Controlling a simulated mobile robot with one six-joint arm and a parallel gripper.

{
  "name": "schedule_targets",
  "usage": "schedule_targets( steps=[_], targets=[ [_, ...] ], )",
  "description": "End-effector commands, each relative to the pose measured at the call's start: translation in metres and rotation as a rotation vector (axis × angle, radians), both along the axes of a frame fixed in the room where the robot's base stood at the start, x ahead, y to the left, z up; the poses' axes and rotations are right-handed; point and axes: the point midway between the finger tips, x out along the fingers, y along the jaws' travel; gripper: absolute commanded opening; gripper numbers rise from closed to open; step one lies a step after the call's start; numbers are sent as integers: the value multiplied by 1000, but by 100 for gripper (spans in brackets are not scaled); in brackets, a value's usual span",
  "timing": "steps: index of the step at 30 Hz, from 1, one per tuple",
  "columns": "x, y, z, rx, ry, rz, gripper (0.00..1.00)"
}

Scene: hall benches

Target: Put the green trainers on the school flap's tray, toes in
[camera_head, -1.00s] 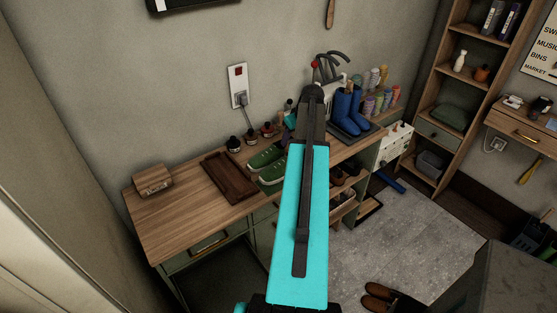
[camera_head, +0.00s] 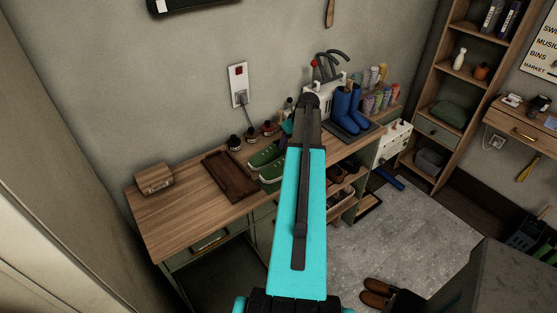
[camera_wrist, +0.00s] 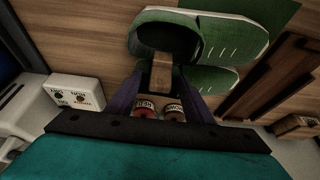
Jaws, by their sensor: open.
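The green trainers (camera_head: 268,162) with pale soles lie side by side on the wooden bench, partly behind my arm in the head view. In the wrist view the nearer green trainer (camera_wrist: 225,38) lies across the top, with its dark opening at the left and a second trainer partly hidden below it. A dark brown wooden tray (camera_head: 229,178) lies on the bench left of the trainers; it also shows in the wrist view (camera_wrist: 272,78). My gripper (camera_wrist: 163,75) is open, its dark purple fingers either side of a brown tab at the trainer's opening. Contact cannot be told.
Blue boots (camera_head: 347,108) stand on a dark mat right of my arm. Small jars (camera_head: 250,136) line the wall behind the trainers. A wooden box (camera_head: 154,179) sits at the bench's left. A white control box (camera_wrist: 75,92) is at the wrist view's left.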

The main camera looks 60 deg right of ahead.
Motion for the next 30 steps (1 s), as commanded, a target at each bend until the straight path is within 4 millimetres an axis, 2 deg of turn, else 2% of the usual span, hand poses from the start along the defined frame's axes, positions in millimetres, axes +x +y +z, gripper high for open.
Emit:
schedule_targets(
  steps=[3, 11, 30],
  targets=[
    [0, 0, 0, 0, 0, 0, 45],
    [0, 0, 0, 0, 0, 0, 1],
    [0, 0, 5, -1, -2, 0, 0]
  ],
)
